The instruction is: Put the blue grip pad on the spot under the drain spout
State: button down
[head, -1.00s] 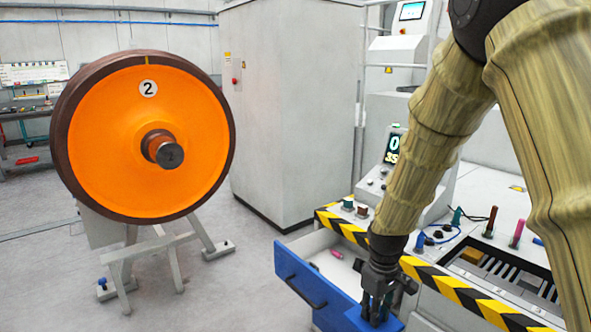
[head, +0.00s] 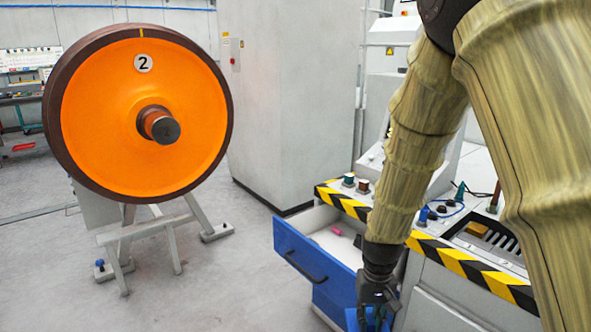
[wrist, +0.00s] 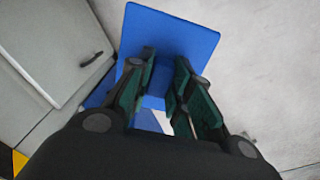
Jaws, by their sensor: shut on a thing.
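My gripper (head: 375,298) is low at the bottom of the head view, beside the open blue-fronted drawer. In the wrist view my gripper (wrist: 165,75) is shut on the blue grip pad (wrist: 178,38), a flat square blue plate that reaches out past the fingertips. In the head view only a small part of the pad (head: 369,321) shows under the fingers, cut by the frame's bottom edge. I cannot make out a drain spout or the spot under it in either view.
The open drawer (head: 318,268) sticks out from the console with a pink piece (head: 336,231) inside. Black-and-yellow striped edging (head: 440,259) runs along the console. An orange wheel (head: 110,110) on a grey stand (head: 165,238) is at left. Floor between them is clear.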

aim_at(372, 331)
jog(key=shift+s+r+p, duration=0.1)
jog(key=shift+r+p, duration=0.05)
jog(key=shift+p, duration=1.05)
jog(key=p, duration=0.3)
jog(key=shift+s, duration=0.25)
jog(key=p, duration=0.2)
jog(key=shift+s+r+p, duration=0.15)
jog(key=shift+s+p, duration=0.1)
jog(key=shift+p, duration=0.1)
jog(key=s+p, duration=0.1)
jog(key=p, duration=0.3)
jog(key=shift+s+p, duration=0.15)
jog(key=shift+p, duration=0.2)
jog(key=shift+s+f+p, duration=0.35)
jog(key=shift+f+p, duration=0.05)
jog(key=shift+p, duration=0.35)
jog(key=shift+a, duration=0.1)
